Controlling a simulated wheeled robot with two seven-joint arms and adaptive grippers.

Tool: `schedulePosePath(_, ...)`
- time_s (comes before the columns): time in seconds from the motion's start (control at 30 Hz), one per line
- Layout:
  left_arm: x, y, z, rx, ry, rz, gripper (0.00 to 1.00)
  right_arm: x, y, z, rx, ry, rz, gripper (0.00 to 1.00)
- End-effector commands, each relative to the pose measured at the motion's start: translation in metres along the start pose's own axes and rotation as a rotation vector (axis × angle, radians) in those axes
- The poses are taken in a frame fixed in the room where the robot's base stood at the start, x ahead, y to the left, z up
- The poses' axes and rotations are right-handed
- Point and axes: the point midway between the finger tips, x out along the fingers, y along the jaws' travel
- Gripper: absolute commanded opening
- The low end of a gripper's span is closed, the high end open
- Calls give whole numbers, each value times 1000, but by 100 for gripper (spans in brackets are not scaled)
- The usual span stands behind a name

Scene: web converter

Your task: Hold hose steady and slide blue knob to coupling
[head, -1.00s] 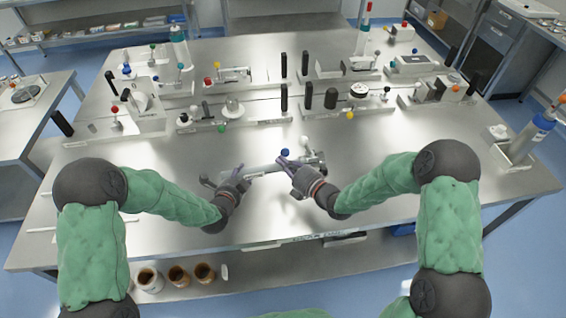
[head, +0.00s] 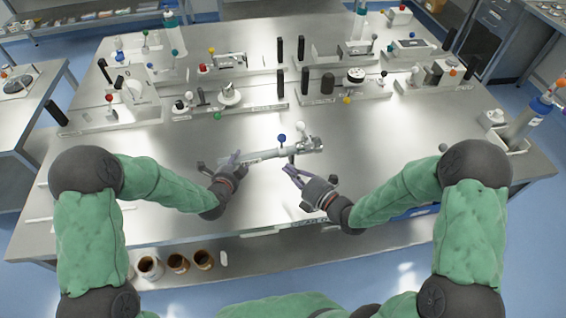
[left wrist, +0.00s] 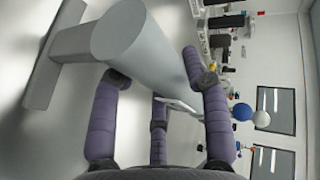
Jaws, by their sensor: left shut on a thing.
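A grey tube-like hose part (head: 262,155) lies across the front middle of the bench, with a coupling-like fitting (head: 312,145) at its right end. A blue knob (head: 282,138) stands up from it on a thin stem, left of the fitting. A white knob (head: 300,127) is just behind. My left gripper (head: 232,163) is shut on the tube's left end. The left wrist view shows the large grey tube (left wrist: 135,40) by the purple fingers, with the blue knob (left wrist: 242,112) beyond. My right gripper (head: 290,170) appears open and empty, in front of the tube, below the blue knob.
Bench surface left and right of the tube is clear. Brown-filled cups (head: 178,263) sit on the lower shelf.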

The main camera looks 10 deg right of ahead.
Motion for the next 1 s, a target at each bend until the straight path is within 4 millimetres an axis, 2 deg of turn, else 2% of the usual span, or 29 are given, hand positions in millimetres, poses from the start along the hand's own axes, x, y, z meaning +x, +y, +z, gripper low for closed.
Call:
schedulePosePath(0.03, -2, 18, -1, -8, 1, 38, 0, -3, -1, 0, 1, -1, -1, 0)
schedulePosePath(0.83, -5, 11, -3, -6, 4, 36, 0, -4, -2, -1, 1, 0, 0, 0)
schedulePosePath(0.87, -5, 11, -3, -6, 4, 35, 52, -4, -2, -1, 1, 0, 0, 0)
schedulePosePath(0.93, -4, 10, -3, -5, 5, 34, 71, -4, -2, -1, 1, 0, 0, 0)
schedulePosePath(1.0, -4, 8, -3, -4, 4, 30, 74, -4, -2, -1, 1, 0, 0, 0)
